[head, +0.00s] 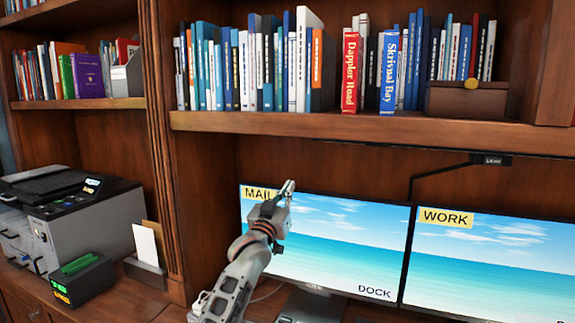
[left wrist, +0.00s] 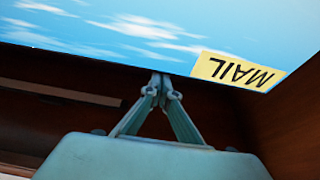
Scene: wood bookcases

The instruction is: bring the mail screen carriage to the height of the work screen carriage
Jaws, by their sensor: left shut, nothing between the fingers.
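The mail screen (head: 340,245), with a yellow MAIL label, stands at the left of the work screen (head: 490,270), with a yellow WORK label. Where they meet, their top edges look about level. The carriages behind the screens are hidden. My left gripper (head: 289,186) is shut and empty at the mail screen's top edge, right of its label. In the left wrist view its closed fingertips (left wrist: 161,80) lie by the edge of the mail screen (left wrist: 110,35), whose label appears upside down. I cannot tell whether they touch it. My right gripper is not in view.
A bookshelf (head: 330,125) with several books runs above the screens. A black bent arm (head: 440,171) with a small tag reaches over the work screen. A wooden post (head: 165,150) separates the screens from the printer (head: 80,220). A dark stand (head: 308,305) is below the mail screen.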

